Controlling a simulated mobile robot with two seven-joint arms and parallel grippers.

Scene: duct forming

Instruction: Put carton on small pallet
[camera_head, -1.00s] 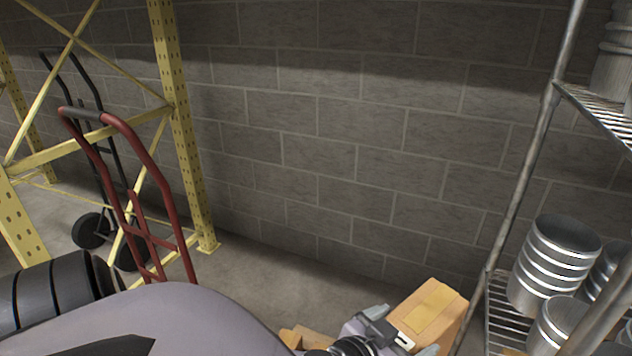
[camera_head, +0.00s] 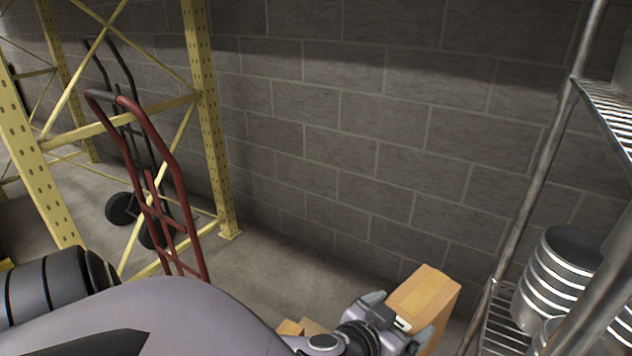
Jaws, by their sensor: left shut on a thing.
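A brown cardboard carton (camera_head: 424,291) with a lighter tape strip is at the bottom, right of centre. My left gripper (camera_head: 400,318) is shut on the carton, with one finger on each side of its near part. The carton's lower part is cut off by the frame edge. More brown cardboard (camera_head: 290,328) shows low behind my left arm, mostly hidden. I cannot make out a small pallet. My right gripper is not in view.
A metal wire shelf (camera_head: 500,325) with ribbed metal duct pieces (camera_head: 558,275) stands close on the right. A red hand truck (camera_head: 160,180) and yellow rack (camera_head: 215,130) stand at the left. A block wall (camera_head: 350,130) closes the back. Bare floor (camera_head: 270,275) lies between.

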